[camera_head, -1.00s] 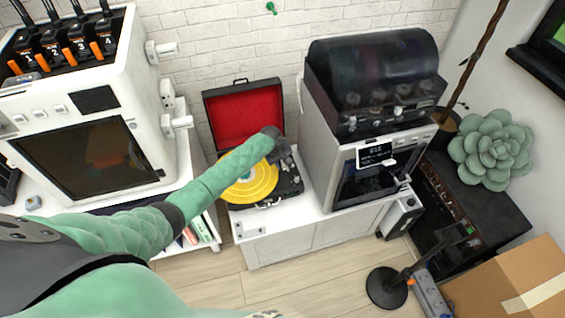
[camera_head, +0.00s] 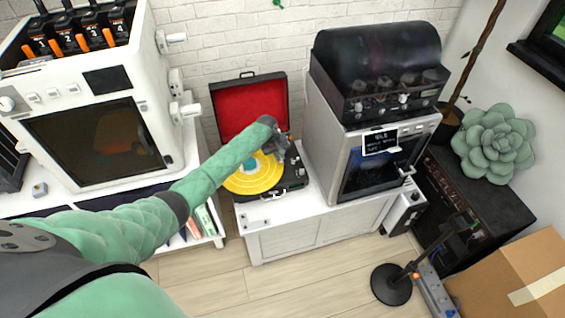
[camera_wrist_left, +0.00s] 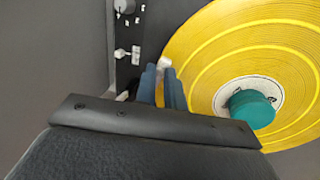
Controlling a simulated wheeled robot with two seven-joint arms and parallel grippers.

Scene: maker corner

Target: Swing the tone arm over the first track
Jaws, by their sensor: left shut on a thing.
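The record player (camera_head: 297,180) stands open on a white cabinet, its red-lined lid raised behind it. A yellow record (camera_head: 250,181) lies on its platter; in the left wrist view the record (camera_wrist_left: 240,45) shows lighter ring lines and a teal centre piece (camera_wrist_left: 251,108). My left gripper (camera_head: 277,149) is over the right part of the record. In the left wrist view its two blue-grey fingers (camera_wrist_left: 163,84) are close together over the record's edge, shut on the tone arm, whose pale tip (camera_wrist_left: 165,65) shows just beyond them. The rest of the tone arm is hidden. My right gripper is not in view.
A silver machine with a dark domed top (camera_head: 375,70) stands close to the right of the record player. A large white machine (camera_head: 85,100) stands to the left. The cabinet top (camera_head: 262,212) is bare in front of the player.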

